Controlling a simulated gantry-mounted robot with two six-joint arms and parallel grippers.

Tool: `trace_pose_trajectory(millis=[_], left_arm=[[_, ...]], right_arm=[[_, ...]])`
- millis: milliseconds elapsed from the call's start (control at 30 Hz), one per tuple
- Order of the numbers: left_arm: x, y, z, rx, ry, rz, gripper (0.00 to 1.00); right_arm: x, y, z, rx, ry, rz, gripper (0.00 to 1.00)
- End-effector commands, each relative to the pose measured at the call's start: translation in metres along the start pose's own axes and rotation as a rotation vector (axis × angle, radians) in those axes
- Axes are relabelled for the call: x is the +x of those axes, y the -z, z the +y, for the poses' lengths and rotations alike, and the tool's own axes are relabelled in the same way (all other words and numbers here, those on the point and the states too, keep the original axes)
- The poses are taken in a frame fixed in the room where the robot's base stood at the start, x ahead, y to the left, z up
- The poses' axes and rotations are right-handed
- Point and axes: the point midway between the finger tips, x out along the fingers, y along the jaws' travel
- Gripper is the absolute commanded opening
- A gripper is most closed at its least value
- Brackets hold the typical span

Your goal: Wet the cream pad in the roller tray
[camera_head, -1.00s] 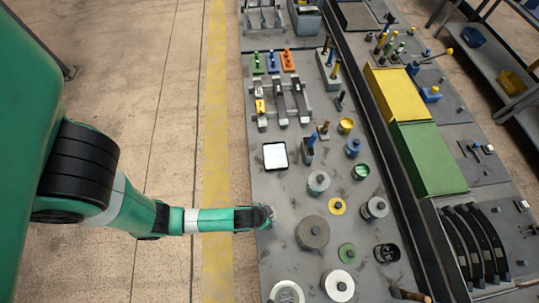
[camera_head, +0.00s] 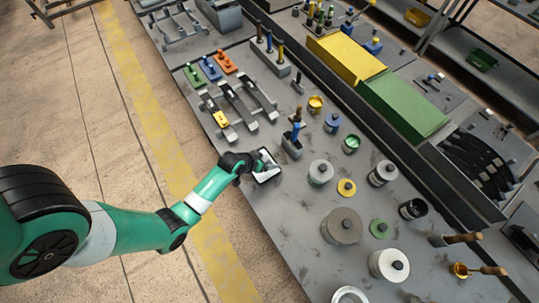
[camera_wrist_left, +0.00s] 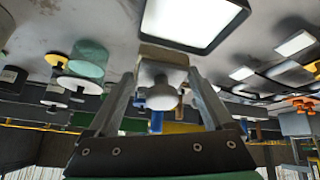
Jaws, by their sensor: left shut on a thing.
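The roller tray (camera_head: 266,178) is a flat white panel with a dark rim on the grey bench. It also shows at the top of the left wrist view (camera_wrist_left: 190,18). My left gripper (camera_head: 258,163) is over the tray and hides part of it. In the left wrist view, the left gripper (camera_wrist_left: 160,92) is shut on the pale knob of a cream pad (camera_wrist_left: 163,56). The pad is close to the tray's edge there; I cannot tell whether it touches the tray. My right gripper is not in view.
Grey lidded pots (camera_head: 320,173) and a wide grey disc (camera_head: 342,226) stand further right. Clamps (camera_head: 238,104) lie behind the tray. The bench in front of the tray is clear.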

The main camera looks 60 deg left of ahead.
Motion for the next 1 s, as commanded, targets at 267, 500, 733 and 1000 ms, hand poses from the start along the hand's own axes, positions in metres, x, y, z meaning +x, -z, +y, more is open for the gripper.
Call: trace_pose_trajectory(millis=[267,500,733,1000], left_arm=[[0.008,0.007,-0.046,-0.097,0.043,0.056,0.41],[0.012,0.005,-0.046,-0.096,0.041,0.059,0.41],[0.029,-0.007,-0.048,-0.095,0.041,0.058,0.41],[0.052,-0.023,-0.051,-0.095,0.040,0.058,0.41]], right_arm=[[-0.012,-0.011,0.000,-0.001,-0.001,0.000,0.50],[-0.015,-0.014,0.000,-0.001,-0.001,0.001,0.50],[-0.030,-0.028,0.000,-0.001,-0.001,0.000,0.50],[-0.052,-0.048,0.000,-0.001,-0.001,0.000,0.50]])
